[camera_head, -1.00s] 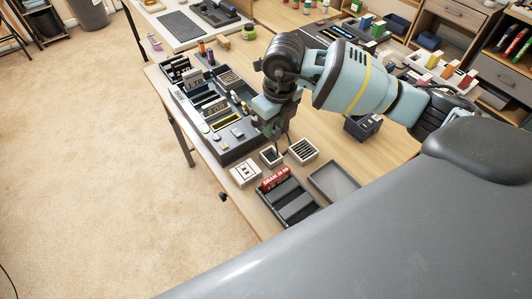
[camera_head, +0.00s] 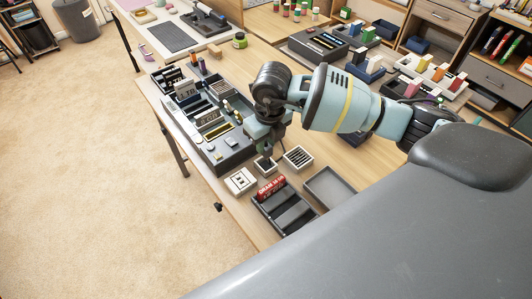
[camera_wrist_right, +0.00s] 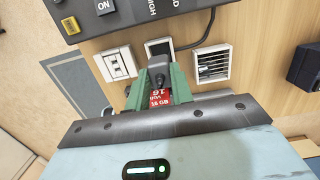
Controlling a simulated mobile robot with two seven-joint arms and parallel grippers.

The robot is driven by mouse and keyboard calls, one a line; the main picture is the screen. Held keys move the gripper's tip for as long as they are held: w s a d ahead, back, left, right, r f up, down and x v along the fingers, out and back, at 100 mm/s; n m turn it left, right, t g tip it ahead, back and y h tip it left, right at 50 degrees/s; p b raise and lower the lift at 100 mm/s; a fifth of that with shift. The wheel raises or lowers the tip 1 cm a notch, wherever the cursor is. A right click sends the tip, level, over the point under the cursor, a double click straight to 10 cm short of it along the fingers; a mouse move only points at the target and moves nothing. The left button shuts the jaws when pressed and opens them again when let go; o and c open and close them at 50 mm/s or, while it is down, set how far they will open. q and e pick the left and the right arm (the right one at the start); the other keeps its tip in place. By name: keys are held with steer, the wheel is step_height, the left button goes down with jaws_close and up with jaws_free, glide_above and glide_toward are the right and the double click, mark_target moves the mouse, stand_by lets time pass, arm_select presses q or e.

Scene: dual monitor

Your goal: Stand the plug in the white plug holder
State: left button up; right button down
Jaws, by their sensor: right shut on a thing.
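My right gripper (camera_head: 266,152) points down over the middle one of three small white square holders near the table's front edge. In the right wrist view its green fingers (camera_wrist_right: 156,88) are shut on a black plug (camera_wrist_right: 159,66), with a dark cord running up and to the right. The white plug holder (camera_head: 259,170) has a dark opening and also shows in the right wrist view (camera_wrist_right: 149,42). The plug overlaps the opening in both views. I cannot tell whether its tip is inside. My left gripper is out of view.
A white two-slot socket block (camera_head: 240,181) and a slatted white block (camera_head: 298,157) flank the holder closely. A black tray (camera_head: 286,217) with a red item, a grey tray (camera_head: 329,187) and a dark control box (camera_head: 232,158) are near.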

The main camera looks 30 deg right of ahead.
mark_target(266, 154)
steer(key=shift+f, duration=2.45)
steer(key=shift+f, duration=0.2)
steer(key=c, duration=1.2)
jaws_free()
steer(key=shift+r, duration=0.1)
steer(key=r, duration=0.4)
steer(key=s+r, duration=0.1)
steer(key=r, duration=0.7)
steer(key=shift+s+d+r+p, duration=0.1)
steer(key=shift+s+p, duration=0.05)
steer(key=shift+p, duration=0.15)
